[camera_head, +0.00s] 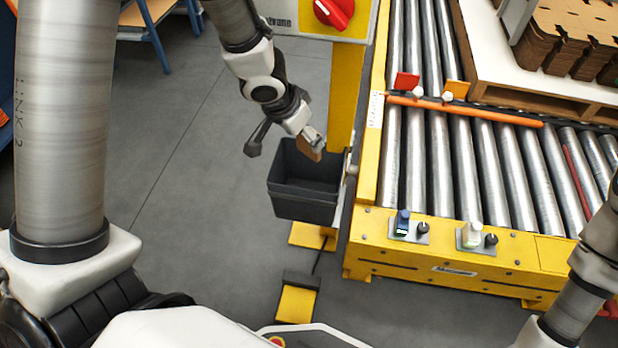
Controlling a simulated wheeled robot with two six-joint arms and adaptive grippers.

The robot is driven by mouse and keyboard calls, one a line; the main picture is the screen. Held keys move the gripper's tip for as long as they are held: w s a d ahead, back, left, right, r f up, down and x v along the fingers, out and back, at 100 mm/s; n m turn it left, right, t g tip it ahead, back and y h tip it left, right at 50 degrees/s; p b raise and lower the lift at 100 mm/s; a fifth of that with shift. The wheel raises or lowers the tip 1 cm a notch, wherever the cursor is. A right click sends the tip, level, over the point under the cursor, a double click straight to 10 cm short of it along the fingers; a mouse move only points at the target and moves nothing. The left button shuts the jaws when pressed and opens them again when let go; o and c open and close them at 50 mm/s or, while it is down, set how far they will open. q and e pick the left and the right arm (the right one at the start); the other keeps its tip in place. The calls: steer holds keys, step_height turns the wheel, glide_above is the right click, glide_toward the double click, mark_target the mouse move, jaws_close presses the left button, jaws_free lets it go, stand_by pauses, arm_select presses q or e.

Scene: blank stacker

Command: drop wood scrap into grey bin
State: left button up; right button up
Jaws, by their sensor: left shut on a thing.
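My left gripper (314,138) is shut on a small brown wood scrap (308,149). It holds the scrap above the opening of the grey bin (303,207), near the bin's back right part. The bin is dark grey, open at the top, and hangs beside the yellow post at the conveyor's left end. The scrap appears apart from the bin, and its exact height over the rim is hard to tell. My right arm shows at the right edge, but its gripper is out of the picture.
A roller conveyor (452,180) with a yellow frame stands right of the bin. An orange bar (465,109) crosses its rollers. A pallet with stacked brown blanks (570,35) is at the back right. A yellow foot pedal (296,303) lies below the bin. Grey floor is clear at left.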

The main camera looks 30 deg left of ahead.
arm_select(q)
step_height(320, 180, down, 6)
steer(key=s+a+m+b, duration=0.1)
steer(key=b, duration=0.5)
steer(key=shift+s+f, duration=0.2)
steer(key=shift+s, duration=0.05)
steer(key=shift+r, duration=0.1)
steer(key=o, duration=1.1)
